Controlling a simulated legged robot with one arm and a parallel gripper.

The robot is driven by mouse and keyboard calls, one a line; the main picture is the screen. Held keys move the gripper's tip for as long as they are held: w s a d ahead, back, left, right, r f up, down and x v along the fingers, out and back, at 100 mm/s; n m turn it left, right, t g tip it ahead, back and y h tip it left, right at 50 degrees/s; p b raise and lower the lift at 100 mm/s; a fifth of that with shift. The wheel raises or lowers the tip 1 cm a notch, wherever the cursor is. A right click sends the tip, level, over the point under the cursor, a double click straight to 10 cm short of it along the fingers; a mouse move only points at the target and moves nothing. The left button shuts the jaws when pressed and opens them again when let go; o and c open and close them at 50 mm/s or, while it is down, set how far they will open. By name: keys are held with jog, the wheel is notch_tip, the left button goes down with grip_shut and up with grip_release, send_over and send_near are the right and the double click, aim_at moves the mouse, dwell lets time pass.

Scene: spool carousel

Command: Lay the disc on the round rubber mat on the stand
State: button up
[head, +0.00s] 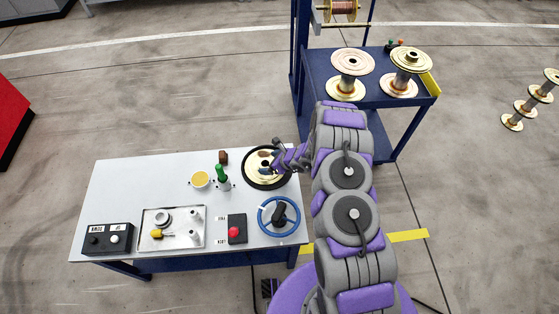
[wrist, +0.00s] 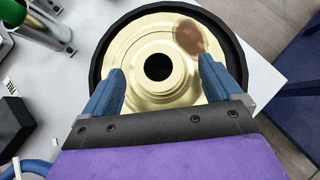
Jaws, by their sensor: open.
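The gold disc (wrist: 130,45) lies on the round black rubber mat (wrist: 98,62) in the wrist view. It has a raised hub with a dark centre hole, and a brown patch shows near its upper right. The mat's black rim shows around the visible part of the disc. In the head view the disc (head: 254,171) and mat (head: 248,180) are at the right end of the white tabletop. My gripper (wrist: 162,66) is open over the disc, with one blue finger on each side of the hub. I cannot tell whether the fingertips touch it.
On the tabletop (head: 140,185) are a green-handled tool (head: 222,174), a yellow round thing (head: 200,179), a blue handwheel (head: 279,216), a red-button box (head: 236,229) and a metal plate (head: 172,229). A blue cart (head: 370,70) with spools stands behind to the right.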

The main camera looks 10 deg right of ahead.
jog(key=p+v, duration=0.3)
jog(key=v, duration=1.4)
jog(key=shift+d, duration=0.25)
jog(key=s+a+r+n+g+y, duration=0.25)
jog(key=a+r+n, duration=0.4)
jog(key=r, duration=0.55)
jog(key=s+a+r+n+g+y, duration=0.1)
jog(key=s+a+r+n, duration=0.2)
jog(key=a+r+n, duration=0.65)
jog(key=s+d+r+n+g+h, duration=0.25)
jog(key=s+r, duration=0.35)
jog(key=s, duration=0.3)
jog(key=s+d+r+n+g+h, duration=0.1)
jog(key=s+r+n, duration=0.2)
jog(key=s+r, duration=0.5)
jog(key=s+d+n+h, duration=0.4)
jog(key=s+d+h, duration=0.3)
jog(key=s+d, duration=0.6)
jog(key=shift+s+d+r, duration=0.25)
jog(key=shift+s+d, duration=0.15)
jog(key=shift+s, duration=0.6)
